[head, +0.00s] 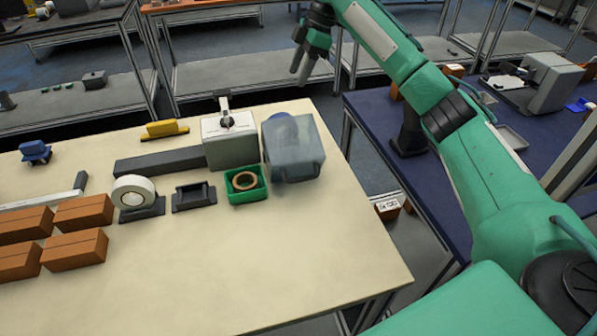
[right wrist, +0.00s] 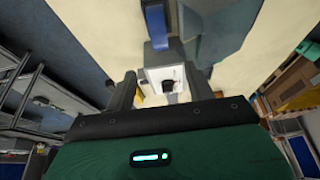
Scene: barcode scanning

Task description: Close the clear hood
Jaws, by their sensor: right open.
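The clear hood (head: 293,152) is a smoky, see-through cover at the table's far right corner, beside a grey-white box-shaped device (head: 231,146). Something blue shows behind or through its upper part. I cannot tell how the hood joins the device. My right gripper (head: 303,68) is open and empty, in the air beyond the table's far edge, apart from the hood. In the right wrist view, a pale boxy thing (right wrist: 165,78) shows between the open fingers (right wrist: 162,90), and a grey-blue translucent shape, likely the hood (right wrist: 212,38), lies above right. My left gripper is out of view.
The cream table (head: 230,265) holds a green tray (head: 262,192) with a brown ring, a white tape roll (head: 133,191), a dark holder (head: 193,196) and several brown boxes (head: 74,249). The table's front middle is clear. A blue-topped table (head: 440,190) stands at right under my arm.

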